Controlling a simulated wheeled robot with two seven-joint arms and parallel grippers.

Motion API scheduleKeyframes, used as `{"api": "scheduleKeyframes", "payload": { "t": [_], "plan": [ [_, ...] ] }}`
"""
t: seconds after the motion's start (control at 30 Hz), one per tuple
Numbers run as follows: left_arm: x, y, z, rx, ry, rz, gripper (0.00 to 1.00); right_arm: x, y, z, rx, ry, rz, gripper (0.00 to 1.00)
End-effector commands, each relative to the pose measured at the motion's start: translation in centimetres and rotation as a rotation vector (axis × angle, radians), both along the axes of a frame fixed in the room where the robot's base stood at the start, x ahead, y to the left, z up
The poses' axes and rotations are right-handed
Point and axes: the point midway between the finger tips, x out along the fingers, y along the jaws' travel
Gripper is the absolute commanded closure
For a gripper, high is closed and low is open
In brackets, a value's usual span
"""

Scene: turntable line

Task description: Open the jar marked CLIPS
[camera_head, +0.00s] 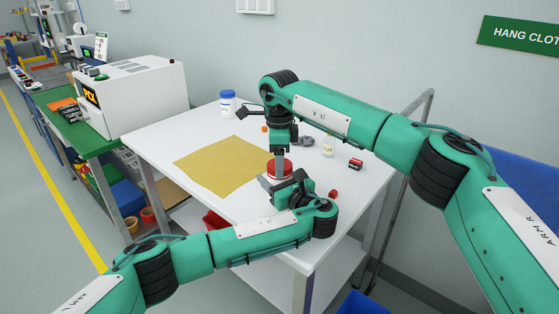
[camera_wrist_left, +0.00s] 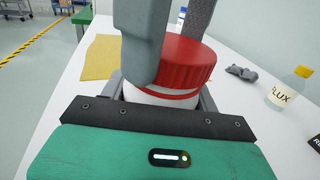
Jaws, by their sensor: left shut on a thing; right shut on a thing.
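A white jar with a ribbed red lid (camera_head: 282,167) stands on the white table; in the left wrist view its red lid (camera_wrist_left: 188,62) and part of its white body (camera_wrist_left: 160,97) show close up. No CLIPS marking is readable on the visible side. My left gripper (camera_head: 274,184) is shut on the jar's body low down, one finger on each side. My right gripper (camera_head: 279,158) comes down from above and is shut on the red lid; its grey fingers (camera_wrist_left: 160,45) cover part of the lid. The lid sits on the jar.
On the white table (camera_head: 160,137) lies a yellow mat (camera_head: 220,164). A blue-lidded jar (camera_head: 227,103) stands at the back. A FLUX bottle (camera_head: 328,148), a grey lump (camera_head: 306,141) and a dark red-and-black item (camera_head: 355,164) are at right. A small red item (camera_head: 333,194) lies near the left wrist.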

Motion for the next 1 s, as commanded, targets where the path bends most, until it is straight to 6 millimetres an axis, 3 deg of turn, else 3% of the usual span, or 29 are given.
{"api": "scheduleKeyframes", "payload": {
  "t": [1.0],
  "plan": [
    [0.0,0.0,0.0,0.000,0.000,0.000,1.00,0.0,0.0,2.2,0.000,0.000,-0.001,0.69]
  ]
}}
